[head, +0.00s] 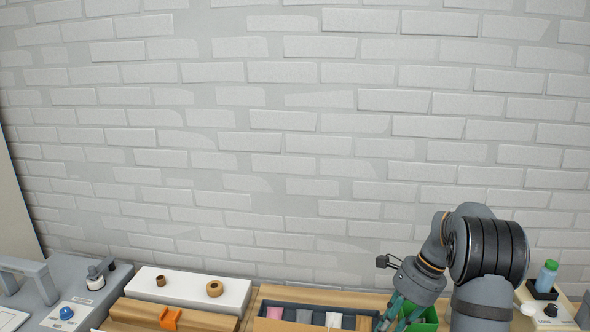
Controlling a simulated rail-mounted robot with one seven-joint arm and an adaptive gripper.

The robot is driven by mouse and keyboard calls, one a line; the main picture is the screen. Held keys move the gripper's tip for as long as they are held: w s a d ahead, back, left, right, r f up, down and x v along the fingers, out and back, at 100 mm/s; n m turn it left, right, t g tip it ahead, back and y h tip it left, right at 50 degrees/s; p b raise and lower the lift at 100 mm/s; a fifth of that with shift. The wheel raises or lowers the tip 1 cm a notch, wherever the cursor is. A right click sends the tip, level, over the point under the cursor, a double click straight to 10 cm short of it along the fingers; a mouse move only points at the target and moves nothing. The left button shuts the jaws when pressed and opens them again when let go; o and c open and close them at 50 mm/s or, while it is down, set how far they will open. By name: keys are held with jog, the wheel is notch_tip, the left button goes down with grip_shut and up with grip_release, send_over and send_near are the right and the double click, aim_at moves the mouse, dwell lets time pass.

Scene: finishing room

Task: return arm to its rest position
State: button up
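My arm rises at the right of the head view, bent over with its wrist angled down to the left. My gripper (400,314) points down at the bottom edge, in front of or over a green container (429,319). Its teal fingers are partly cut off by the frame edge, so I cannot tell whether they are open or hold anything.
A divided tray (315,307) with several coloured items is left of my gripper. A white block (190,288) with two brown rings, an orange clip (170,318) and a grey machine (70,290) stand farther left. The wall above is clear.

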jog(key=s+a+r+n+g+h+p, duration=0.2)
jog(key=s+r+n, duration=0.1)
jog(key=s+n, duration=0.4)
jog(key=s+a+r+n+g+h+p, duration=0.1)
jog(key=s+a+r+n+h+p, duration=0.1)
jog(key=s+n, duration=0.6)
jog(key=shift+s+r+g, duration=0.4)
jog(key=shift+s+r, duration=0.25)
jog(key=shift+s, duration=1)
jog(key=shift+d+f, duration=0.1)
